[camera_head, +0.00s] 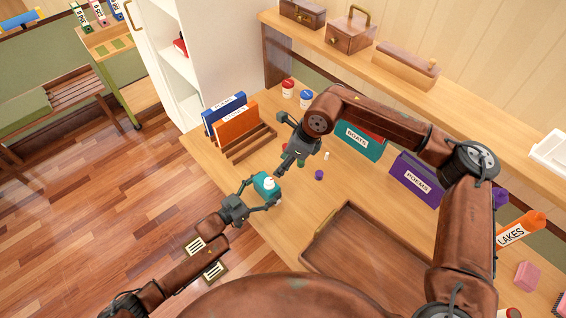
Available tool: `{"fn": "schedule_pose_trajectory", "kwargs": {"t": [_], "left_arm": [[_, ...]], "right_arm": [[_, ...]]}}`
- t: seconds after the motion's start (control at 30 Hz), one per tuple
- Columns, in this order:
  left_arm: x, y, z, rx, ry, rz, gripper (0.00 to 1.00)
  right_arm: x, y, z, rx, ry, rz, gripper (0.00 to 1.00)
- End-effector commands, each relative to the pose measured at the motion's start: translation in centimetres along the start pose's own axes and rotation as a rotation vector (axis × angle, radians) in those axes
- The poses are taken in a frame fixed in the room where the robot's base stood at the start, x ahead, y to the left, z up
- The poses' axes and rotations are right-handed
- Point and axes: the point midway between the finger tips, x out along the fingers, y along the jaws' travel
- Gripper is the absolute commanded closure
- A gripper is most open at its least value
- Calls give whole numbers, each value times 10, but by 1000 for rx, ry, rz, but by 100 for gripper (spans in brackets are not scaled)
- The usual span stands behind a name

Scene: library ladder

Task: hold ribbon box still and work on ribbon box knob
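The ribbon box appears to be the small teal box (264,187) near the table's left edge, with a pale knob (269,182) on its top. My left gripper (265,194) has its fingers on two opposite sides of the box and looks shut on it; the box seems upright on the table. My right gripper (281,170) points down just behind and above the box, close to the knob. Its fingers are seen nearly edge-on, so their opening and any contact with the knob cannot be told.
Several small coloured pieces, including a purple one (319,175), lie right of the box. A wooden rack (251,146) holds books behind it. A brown tray (318,238) lies at the front right. Red (287,88) and blue-lidded (306,98) jars stand farther back.

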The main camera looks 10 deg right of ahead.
Motion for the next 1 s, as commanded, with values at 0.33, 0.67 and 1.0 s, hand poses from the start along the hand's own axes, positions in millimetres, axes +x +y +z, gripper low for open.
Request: {"fn": "schedule_pose_trajectory", "kwargs": {"t": [0.33,0.67,1.0], "left_arm": [[0,0,0,0,-1,0,8],[0,0,0,0,0,0,4],[-46,-1,2,0,-4,-2,4]], "right_arm": [[0,0,0,0,0,0,59],[0,0,0,0,0,0,59],[0,0,0,0,0,0,59]]}}
